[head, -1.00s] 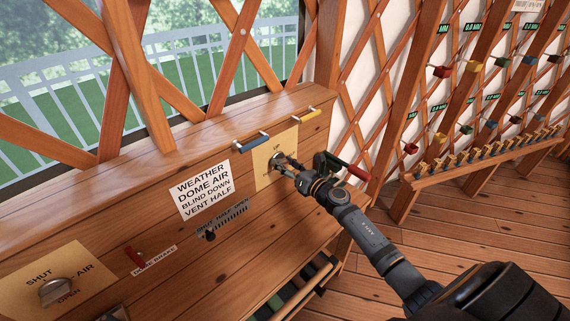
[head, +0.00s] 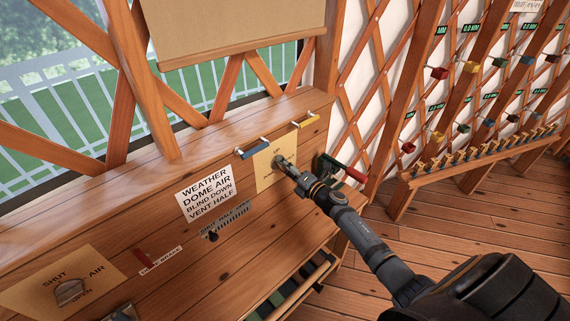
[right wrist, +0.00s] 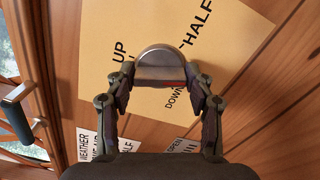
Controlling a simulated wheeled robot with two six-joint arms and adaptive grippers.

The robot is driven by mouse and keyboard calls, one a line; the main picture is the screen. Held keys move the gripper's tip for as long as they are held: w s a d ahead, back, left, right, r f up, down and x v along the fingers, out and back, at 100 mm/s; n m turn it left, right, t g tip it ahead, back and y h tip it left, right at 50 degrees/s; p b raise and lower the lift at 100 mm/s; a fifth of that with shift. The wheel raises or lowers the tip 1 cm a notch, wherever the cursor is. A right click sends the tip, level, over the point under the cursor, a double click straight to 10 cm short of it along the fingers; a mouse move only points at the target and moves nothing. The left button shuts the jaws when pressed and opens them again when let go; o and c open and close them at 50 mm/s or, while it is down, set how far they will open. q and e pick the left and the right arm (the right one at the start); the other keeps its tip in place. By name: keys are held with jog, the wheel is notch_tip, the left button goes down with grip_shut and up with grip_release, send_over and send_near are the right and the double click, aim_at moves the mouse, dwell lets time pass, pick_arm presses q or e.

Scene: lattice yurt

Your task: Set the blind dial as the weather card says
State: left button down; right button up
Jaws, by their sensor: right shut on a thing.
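The blind dial is a round silver knob (right wrist: 160,66) on a tan plate (head: 264,178) marked UP, HALF and DOWN. My right gripper (head: 281,162) is shut on it; the wrist view shows a finger on each side of the knob. A bit of red shows at the knob's edge beside the word DOWN. In the head view the gripper hides most of the knob. The weather card (head: 206,194) reads dome air, blind down, vent half. A beige blind (head: 235,32) hangs across the top of the window. My left gripper is not in view.
A dome dial (head: 70,291) marked SHUT, AIR, OPEN sits lower left, near a red brake lever (head: 143,259). A vent slider (head: 212,236) is below the card. Blue (head: 250,147) and yellow (head: 305,120) handles and a red-handled lever (head: 345,170) stand near the dial.

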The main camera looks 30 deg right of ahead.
jog(key=m+p, duration=0.6)
jog(key=m, duration=0.6)
jog(key=shift+f, duration=0.1)
dwell(0.6)
jog(key=o, duration=1.2)
jog(key=shift+c, duration=0.2)
jog(key=v, duration=1.2)
